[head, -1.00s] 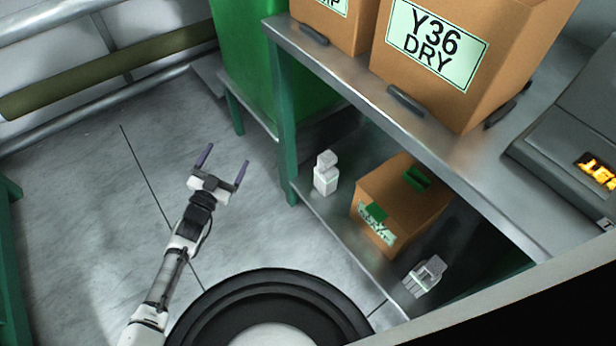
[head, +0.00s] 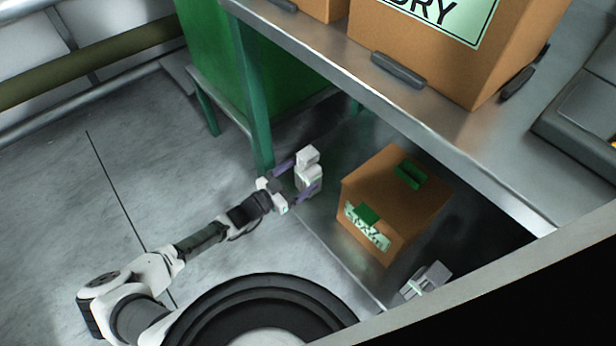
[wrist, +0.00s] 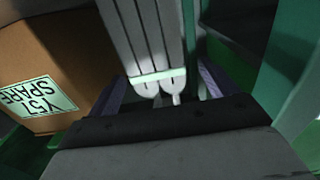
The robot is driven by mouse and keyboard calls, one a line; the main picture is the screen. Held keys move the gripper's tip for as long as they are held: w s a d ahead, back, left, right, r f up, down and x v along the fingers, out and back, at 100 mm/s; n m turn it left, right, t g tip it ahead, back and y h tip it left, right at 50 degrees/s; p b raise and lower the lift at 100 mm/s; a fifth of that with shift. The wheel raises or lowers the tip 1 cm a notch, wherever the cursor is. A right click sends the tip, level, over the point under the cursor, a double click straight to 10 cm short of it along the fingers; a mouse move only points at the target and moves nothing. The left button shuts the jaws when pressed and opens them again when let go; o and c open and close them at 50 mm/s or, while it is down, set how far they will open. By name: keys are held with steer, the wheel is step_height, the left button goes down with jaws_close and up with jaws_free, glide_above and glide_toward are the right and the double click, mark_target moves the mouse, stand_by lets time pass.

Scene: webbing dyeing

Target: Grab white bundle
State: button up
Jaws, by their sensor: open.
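The white bundle (head: 308,176) stands on the lower shelf near the green table leg in the head view. In the wrist view the bundle (wrist: 146,45) shows as pale strips with a light green band around them and looped ends. My gripper (head: 296,178) is open, with one purple finger on each side of the bundle. In the wrist view the fingers of my gripper (wrist: 160,88) flank its lower end. I cannot tell whether either finger touches it.
A brown box (head: 385,205) with green handles stands on the lower shelf (head: 335,255), right of the bundle. A grey-white bundle (head: 427,280) lies farther right. A green leg (head: 256,115) rises close behind my gripper. The upper shelf (head: 440,130) overhangs.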

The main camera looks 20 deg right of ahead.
steer(key=b+x, duration=0.1)
steer(key=x, duration=0.4)
steer(key=shift+d+r, duration=0.15)
steer(key=shift+d, duration=0.2)
steer(key=shift+c, duration=0.2)
steer(key=c, duration=1.1)
steer(key=shift+r, duration=0.1)
